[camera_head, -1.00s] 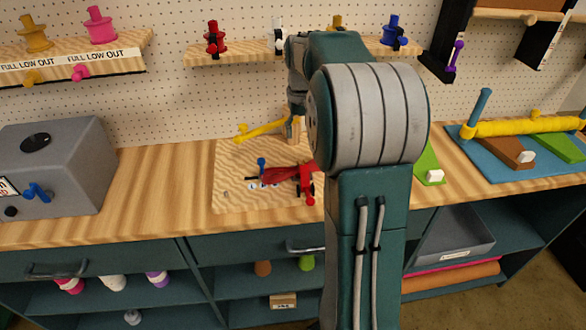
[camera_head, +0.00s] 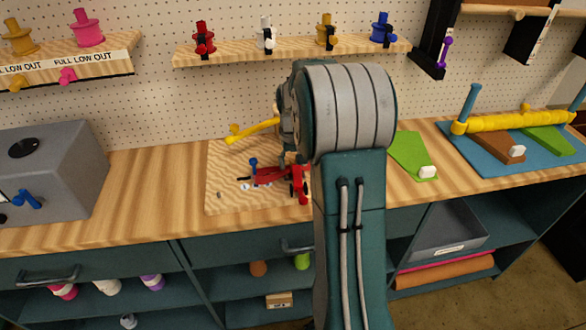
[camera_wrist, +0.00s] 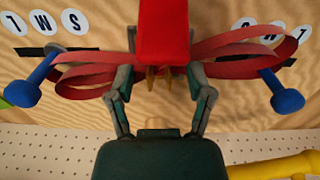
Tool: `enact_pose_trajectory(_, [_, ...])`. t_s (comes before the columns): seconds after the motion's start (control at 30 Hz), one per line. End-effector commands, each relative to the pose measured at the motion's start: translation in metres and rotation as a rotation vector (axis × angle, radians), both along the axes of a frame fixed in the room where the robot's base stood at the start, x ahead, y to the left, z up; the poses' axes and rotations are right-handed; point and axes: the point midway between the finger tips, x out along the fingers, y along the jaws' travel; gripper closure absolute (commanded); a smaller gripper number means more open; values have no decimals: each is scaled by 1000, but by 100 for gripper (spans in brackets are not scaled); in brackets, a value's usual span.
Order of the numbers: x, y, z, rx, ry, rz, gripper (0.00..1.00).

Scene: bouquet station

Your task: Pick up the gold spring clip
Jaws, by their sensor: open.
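Small gold prongs (camera_wrist: 158,73) show in the wrist view under the end of a red block (camera_wrist: 163,30); they look like part of the gold spring clip, but most of it is hidden. My gripper (camera_wrist: 160,77) is open, with one finger on each side of the prongs. Whether the fingers touch them I cannot tell. Red ribbon loops (camera_wrist: 235,45) spread out to both sides beside the fingertips. In the head view the red device (camera_head: 299,183) is on the wooden board (camera_head: 225,165), and my arm hides most of my gripper there.
Blue-headed pegs (camera_wrist: 287,101) stand on both sides near the ribbon loops. A yellow piece (camera_head: 250,131) lies behind the board. A grey box (camera_head: 50,170) is at the left. Green (camera_head: 410,155) and blue (camera_head: 485,165) boards are at the right. Bare bench (camera_head: 150,190) lies left of the board.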

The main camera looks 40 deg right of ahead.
Motion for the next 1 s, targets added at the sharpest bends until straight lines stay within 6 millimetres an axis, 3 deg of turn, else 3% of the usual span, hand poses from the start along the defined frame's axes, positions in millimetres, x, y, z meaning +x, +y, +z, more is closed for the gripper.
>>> enact_pose_trajectory(0.17, [0, 0, 0, 0, 0, 0, 33])
enact_pose_trajectory(0.27, [0, 0, 0, 0, 0, 0, 73])
enact_pose_trajectory(0.3, [0, 0, 0, 0, 0, 0, 91])
enact_pose_trajectory(0.33, [0, 0, 0, 0, 0, 0, 100])
enact_pose_trajectory(0.77, [0, 0, 3, 0, 0, 0, 100])
enact_pose_trajectory(1.0, [1, 0, 46, -1, -4, 0, 100])
